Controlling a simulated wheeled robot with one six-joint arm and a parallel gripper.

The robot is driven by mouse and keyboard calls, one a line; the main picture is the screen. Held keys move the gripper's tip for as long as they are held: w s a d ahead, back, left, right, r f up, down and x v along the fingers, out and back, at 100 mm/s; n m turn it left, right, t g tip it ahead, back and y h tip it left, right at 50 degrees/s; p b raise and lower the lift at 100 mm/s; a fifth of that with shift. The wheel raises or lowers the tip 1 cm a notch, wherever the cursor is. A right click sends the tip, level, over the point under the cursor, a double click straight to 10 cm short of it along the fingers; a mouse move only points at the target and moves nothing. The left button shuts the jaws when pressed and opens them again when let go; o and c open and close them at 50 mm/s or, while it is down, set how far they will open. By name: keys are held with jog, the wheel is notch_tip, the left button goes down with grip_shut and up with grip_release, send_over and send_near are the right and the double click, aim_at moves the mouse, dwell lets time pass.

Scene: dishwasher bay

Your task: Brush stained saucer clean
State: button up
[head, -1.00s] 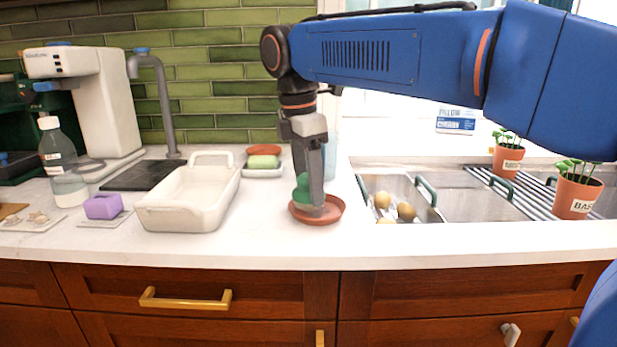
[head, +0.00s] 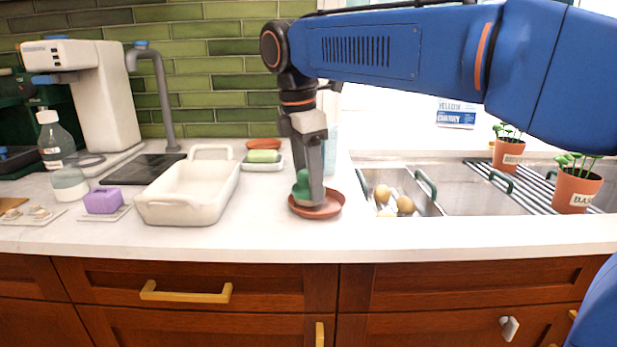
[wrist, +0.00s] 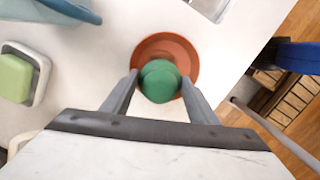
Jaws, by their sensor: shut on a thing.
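A terracotta saucer (head: 332,205) lies on the white counter, just left of the sink; it also shows in the wrist view (wrist: 180,47). My gripper (head: 312,190) points down over it and is shut on a green brush (head: 301,188). In the wrist view the rounded green top of the brush (wrist: 160,81) sits between the two fingers, over the saucer's near part. The brush's lower end is at the saucer, but its underside is hidden.
A white basin (head: 188,208) stands left of the saucer. The sink (head: 462,190) at right holds several round items. Potted plants (head: 576,193) stand beyond.

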aim_at(328, 204)
jog(key=shift+f, duration=0.5)
jog(key=shift+d, duration=1.8)
jog(key=shift+a+f, duration=0.15)
jog(key=shift+a, duration=1.7)
jog(key=shift+r, duration=3)
